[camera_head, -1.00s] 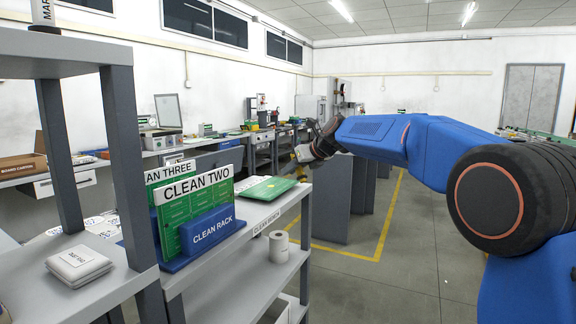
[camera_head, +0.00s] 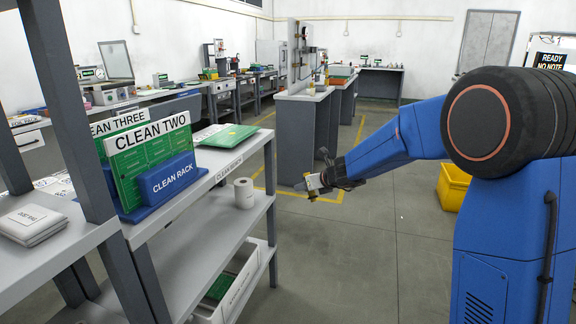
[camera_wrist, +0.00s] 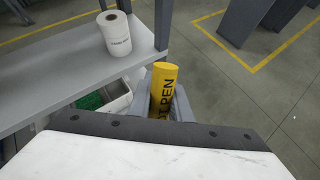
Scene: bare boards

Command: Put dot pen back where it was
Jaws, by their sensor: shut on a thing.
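The dot pen (camera_wrist: 163,88) is a yellow cylinder with dark lettering, seen in the wrist view upright between my grey fingers. My gripper (camera_wrist: 170,103) is shut on it. In the head view my gripper (camera_head: 314,188) is out over the open floor, right of the shelf unit, with a small bit of yellow at its tip. The lower part of the pen is hidden by the gripper body in the wrist view.
The clean bench (camera_head: 222,162) carries the blue clean rack (camera_head: 170,180) with green boards. A white roll (camera_head: 244,193) stands on its lower shelf, above a white bin (camera_head: 240,275). A yellow crate (camera_head: 453,187) sits on the floor at right. The floor between is clear.

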